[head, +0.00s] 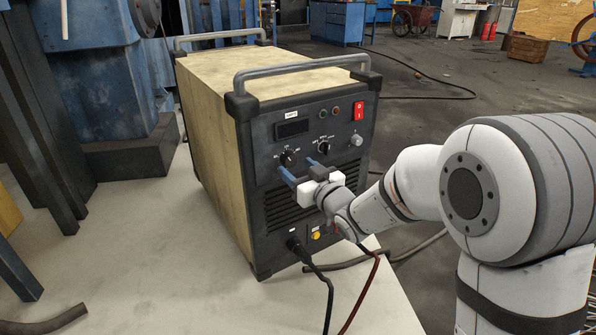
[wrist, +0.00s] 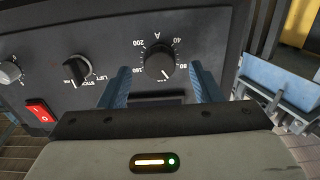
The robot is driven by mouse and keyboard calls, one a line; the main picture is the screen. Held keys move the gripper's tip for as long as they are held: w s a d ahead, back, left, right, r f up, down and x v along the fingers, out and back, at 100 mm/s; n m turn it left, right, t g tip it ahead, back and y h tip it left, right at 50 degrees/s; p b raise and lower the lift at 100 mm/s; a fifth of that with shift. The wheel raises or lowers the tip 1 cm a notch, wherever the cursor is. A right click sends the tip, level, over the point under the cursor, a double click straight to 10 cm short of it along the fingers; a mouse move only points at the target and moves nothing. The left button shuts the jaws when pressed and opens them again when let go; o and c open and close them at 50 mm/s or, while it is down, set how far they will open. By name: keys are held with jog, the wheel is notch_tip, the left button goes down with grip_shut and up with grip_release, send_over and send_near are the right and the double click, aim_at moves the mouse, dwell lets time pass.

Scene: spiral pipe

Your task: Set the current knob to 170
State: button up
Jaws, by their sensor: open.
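The current knob (wrist: 158,62) is a round black knob on the welder's dark front panel. In the wrist view its dial is marked A, with 40, 80, 160 and 200 around it. Its white pointer mark lies on the lower side, between the 80 and 160 marks; the exact value is hard to read. In the head view the knob (head: 288,158) is at the panel's left. My gripper (wrist: 160,68) is open, its two blue fingers to either side of the knob in the wrist view. In the head view my gripper (head: 295,164) is close to the panel. I cannot tell whether the fingers touch the knob.
The welder (head: 215,130) stands on a pale table (head: 150,250). A mode knob (wrist: 77,69) and a red switch (wrist: 41,111) are on the same panel. Cables (head: 325,280) hang from the lower front. Blue machinery (head: 100,80) stands to the left.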

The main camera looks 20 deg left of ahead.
aim_at(289, 160)
jog(key=shift+x, duration=1.25)
